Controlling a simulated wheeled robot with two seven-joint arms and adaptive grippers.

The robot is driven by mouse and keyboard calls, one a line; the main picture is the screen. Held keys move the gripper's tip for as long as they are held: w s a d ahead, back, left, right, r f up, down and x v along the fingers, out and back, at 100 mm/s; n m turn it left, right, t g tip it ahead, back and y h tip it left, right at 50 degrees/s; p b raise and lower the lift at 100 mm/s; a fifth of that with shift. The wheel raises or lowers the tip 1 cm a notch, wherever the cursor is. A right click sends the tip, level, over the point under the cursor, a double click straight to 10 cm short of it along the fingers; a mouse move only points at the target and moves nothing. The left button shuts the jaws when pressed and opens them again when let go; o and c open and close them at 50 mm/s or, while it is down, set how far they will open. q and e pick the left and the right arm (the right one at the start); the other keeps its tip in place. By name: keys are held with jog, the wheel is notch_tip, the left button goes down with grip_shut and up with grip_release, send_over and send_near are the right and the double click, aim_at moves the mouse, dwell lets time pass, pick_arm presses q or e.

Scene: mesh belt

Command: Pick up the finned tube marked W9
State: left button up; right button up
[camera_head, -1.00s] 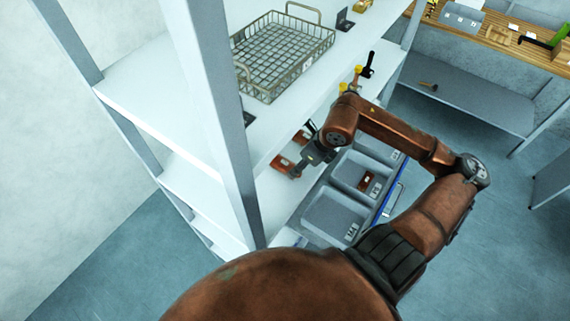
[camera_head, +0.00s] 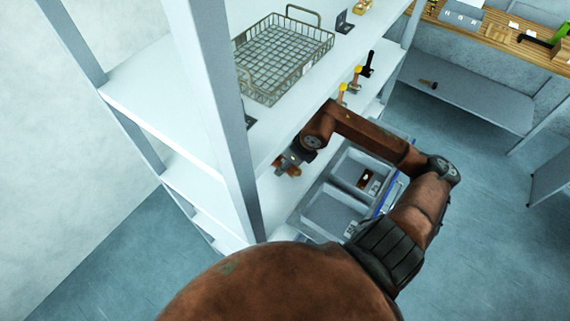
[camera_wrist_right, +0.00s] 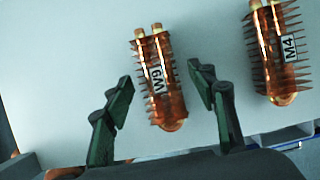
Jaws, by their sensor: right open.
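The finned tube marked W9 (camera_wrist_right: 158,85) is copper with a white label and lies on the pale shelf, in the middle of the right wrist view. My right gripper (camera_wrist_right: 160,82) is open, with its dark green fingertips on either side of the tube's lower part, and clear gaps show beside it. Whether the fingers are at the tube's height I cannot tell. In the head view my right gripper (camera_head: 283,163) is over the lower shelf and largely hides the tubes there. My left gripper is not in view.
A second finned tube, marked M4 (camera_wrist_right: 272,55), lies right of W9. A grey compartment tray (camera_head: 330,212) with a copper piece stands beside my right arm. A wire basket (camera_head: 322,46) sits on the shelf above. A shelf post (camera_head: 217,110) stands left of the gripper.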

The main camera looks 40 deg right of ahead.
grip_shut()
dwell(0.6)
jog(key=shift+r, duration=0.1)
